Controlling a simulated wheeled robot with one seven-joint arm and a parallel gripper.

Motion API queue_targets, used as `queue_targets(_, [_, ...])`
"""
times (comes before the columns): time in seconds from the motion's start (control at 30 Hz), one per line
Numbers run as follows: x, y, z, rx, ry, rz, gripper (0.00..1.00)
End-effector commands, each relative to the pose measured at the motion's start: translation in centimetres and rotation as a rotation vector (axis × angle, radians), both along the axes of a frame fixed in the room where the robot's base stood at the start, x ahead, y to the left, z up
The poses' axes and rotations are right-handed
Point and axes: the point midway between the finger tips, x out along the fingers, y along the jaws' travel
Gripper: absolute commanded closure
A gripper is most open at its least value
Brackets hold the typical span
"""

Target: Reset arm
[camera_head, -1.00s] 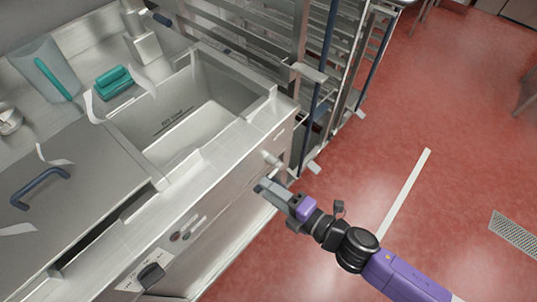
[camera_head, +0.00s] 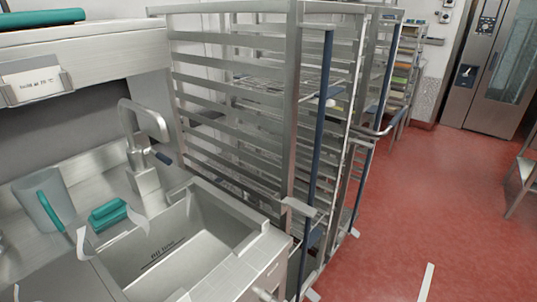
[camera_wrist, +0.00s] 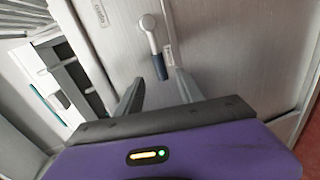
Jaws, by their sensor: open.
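My gripper (camera_wrist: 160,92) shows only in the wrist view, at the end of the purple wrist. Its two grey fingers are apart, with nothing held between them. Beyond the fingertips is a lever (camera_wrist: 152,36) with a pale round head and a dark blue grip, against a grey metal panel (camera_wrist: 215,45). The lever's grip appears in line with the gap between the fingers; I cannot tell how far off it is. My arm and gripper are outside the head view.
In the head view, a sink basin (camera_head: 229,222) with a tap (camera_head: 146,150) is at lower left. Tall metal racks (camera_head: 292,95) stand in the middle. Red floor (camera_head: 430,195) is clear at right.

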Motion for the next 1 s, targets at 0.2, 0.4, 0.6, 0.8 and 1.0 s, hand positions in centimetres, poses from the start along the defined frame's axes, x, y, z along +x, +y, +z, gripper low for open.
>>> queue_targets(0.2, [-2.1, 2.2, 2.3, 0.151, 0.135, 0.018, 0.56])
queue_targets(0.4, [-6.1, -0.1, 4.5, 0.305, 0.322, -0.022, 0.56])
queue_targets(0.6, [-9.5, -3.9, 5.9, 0.432, 0.474, -0.119, 0.56])
queue_targets(0.8, [-14.0, -8.4, 7.9, 0.61, 0.639, -0.28, 0.56])
queue_targets(1.0, [-18.2, -11.6, 10.1, 0.816, 0.764, -0.464, 0.56])
